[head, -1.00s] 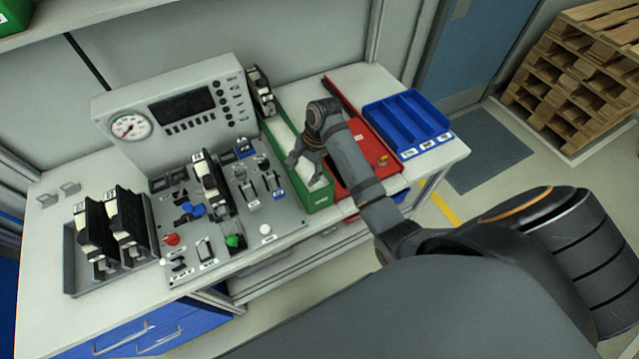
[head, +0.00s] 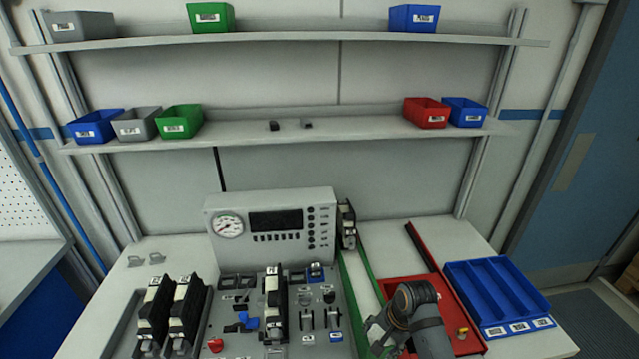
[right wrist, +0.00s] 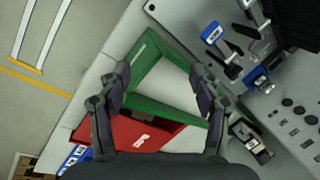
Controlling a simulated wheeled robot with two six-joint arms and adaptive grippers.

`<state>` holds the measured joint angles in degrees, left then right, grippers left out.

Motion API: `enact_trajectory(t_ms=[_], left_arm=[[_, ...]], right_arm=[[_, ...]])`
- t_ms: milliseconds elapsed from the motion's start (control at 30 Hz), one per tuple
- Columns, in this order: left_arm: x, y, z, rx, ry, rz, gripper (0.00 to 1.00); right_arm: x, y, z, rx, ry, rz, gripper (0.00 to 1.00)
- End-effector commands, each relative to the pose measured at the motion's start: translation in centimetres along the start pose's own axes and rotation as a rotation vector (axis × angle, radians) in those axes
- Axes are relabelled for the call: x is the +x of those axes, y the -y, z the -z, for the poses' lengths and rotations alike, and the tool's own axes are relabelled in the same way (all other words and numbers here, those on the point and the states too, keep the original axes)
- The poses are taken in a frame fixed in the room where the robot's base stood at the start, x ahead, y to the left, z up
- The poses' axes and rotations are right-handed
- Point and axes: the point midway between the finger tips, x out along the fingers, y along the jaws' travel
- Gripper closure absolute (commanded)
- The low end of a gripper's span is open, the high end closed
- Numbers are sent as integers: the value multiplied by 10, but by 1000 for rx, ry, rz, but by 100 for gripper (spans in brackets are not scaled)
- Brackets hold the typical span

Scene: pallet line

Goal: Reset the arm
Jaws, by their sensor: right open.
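My right arm comes in from the bottom of the head view. Its gripper (head: 378,340) is over the workbench, near the green tray (head: 352,290) and the red tray (head: 468,318). In the right wrist view the two fingers of the gripper (right wrist: 160,80) are spread apart with nothing between them. The green tray (right wrist: 148,50) lies below and between the fingers, with the red tray (right wrist: 115,130) beside it. My left gripper is in neither view.
A control panel (head: 230,200) with a gauge and switches stands left of my right gripper. Black-and-white modules (head: 155,310) sit at the left. A blue compartment tray (head: 470,280) lies at the right. Shelves (head: 290,140) with coloured bins run above; the air over the bench is clear.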

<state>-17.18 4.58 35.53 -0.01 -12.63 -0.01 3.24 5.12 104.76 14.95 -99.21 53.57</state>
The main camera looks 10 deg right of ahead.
Motion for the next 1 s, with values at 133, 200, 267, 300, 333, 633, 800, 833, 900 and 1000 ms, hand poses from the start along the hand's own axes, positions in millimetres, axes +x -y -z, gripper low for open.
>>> enact_trajectory(t_ms=[133,200,267,300,333,633,800,833,900,1000], left_arm=[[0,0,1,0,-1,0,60],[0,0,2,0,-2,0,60],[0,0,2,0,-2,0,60],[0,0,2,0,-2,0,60],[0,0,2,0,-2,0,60],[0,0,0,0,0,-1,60],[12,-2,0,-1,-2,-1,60],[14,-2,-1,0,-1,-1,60],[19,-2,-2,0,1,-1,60],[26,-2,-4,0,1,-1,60]], right_arm=[[-2,-36,-16,-204,-63,-21,36],[-8,-52,-25,-326,-101,-33,36],[-13,-66,-32,-424,-129,-47,36],[-18,-74,-36,-487,-147,-56,36],[-21,-79,-39,-531,-160,-64,36],[-63,-124,-67,-939,-259,-152,36],[-21,-133,-59,-978,-253,-172,36],[-11,-135,-57,-976,-250,-173,36],[12,-139,-53,-973,-243,-176,36],[47,-147,-48,-968,-232,-180,36]])
